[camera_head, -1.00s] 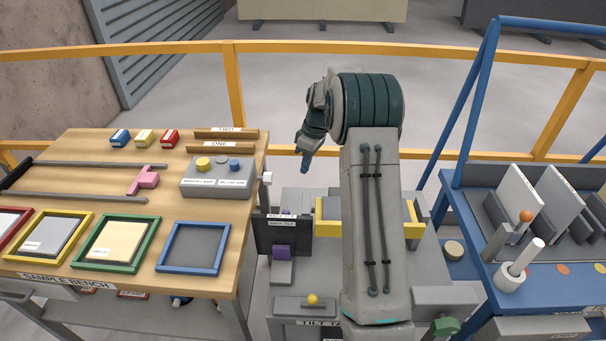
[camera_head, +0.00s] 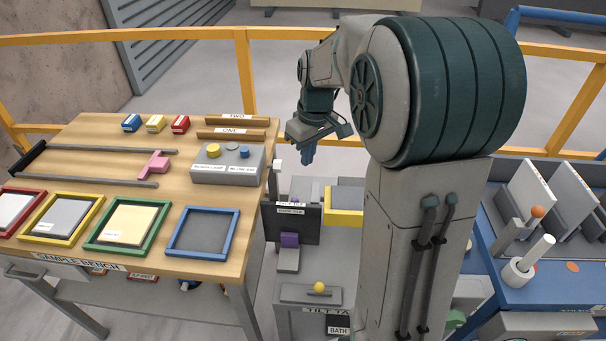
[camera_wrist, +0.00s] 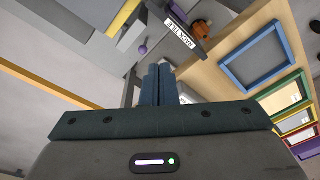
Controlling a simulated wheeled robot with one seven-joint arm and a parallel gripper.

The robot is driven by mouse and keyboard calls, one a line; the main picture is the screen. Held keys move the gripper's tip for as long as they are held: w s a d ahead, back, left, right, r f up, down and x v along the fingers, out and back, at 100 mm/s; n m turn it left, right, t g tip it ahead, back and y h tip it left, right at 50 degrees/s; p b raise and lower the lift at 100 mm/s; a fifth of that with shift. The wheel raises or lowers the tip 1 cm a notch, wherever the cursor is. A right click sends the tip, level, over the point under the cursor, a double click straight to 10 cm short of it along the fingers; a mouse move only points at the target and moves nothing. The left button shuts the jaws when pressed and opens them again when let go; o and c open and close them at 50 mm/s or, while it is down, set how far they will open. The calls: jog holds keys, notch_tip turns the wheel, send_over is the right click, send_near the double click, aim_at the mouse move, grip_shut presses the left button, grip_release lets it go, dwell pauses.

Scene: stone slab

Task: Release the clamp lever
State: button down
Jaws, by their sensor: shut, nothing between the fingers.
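No part is labelled as the clamp lever, so I cannot tell for sure which one it is. On the grey tilt table, a purple block (camera_head: 290,240) sits at a dark upright plate (camera_head: 306,225) with white labels. A yellow knob (camera_head: 319,287) is on a grey panel in front of it. A white-topped post (camera_head: 278,164) stands at the bench's right edge. My gripper (camera_head: 307,156) is above and behind the dark plate, pointing down, apart from these parts. In the wrist view its fingers (camera_wrist: 160,85) are together and empty, with a small purple knob (camera_wrist: 143,50) beyond them.
The wooden sample bench (camera_head: 105,190) at left carries coloured frames, a grey button box (camera_head: 228,165) and a pink piece (camera_head: 154,164). A yellow frame (camera_head: 345,217) on the tilt table is partly hidden by my arm. A blue rack (camera_head: 575,262) stands at right. A yellow rail (camera_head: 200,34) runs behind.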

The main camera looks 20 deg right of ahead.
jog(key=s+a+m+t, duration=0.1)
jog(key=s+a+m, duration=0.1)
jog(key=s, duration=0.8)
jog(key=s+a+m+t+h, duration=0.1)
jog(key=s+a+m, duration=0.1)
jog(key=s, duration=0.8)
jog(key=shift+s+r+m, duration=0.25)
jog(key=shift+s+m, duration=0.05)
jog(key=shift+m, duration=0.3)
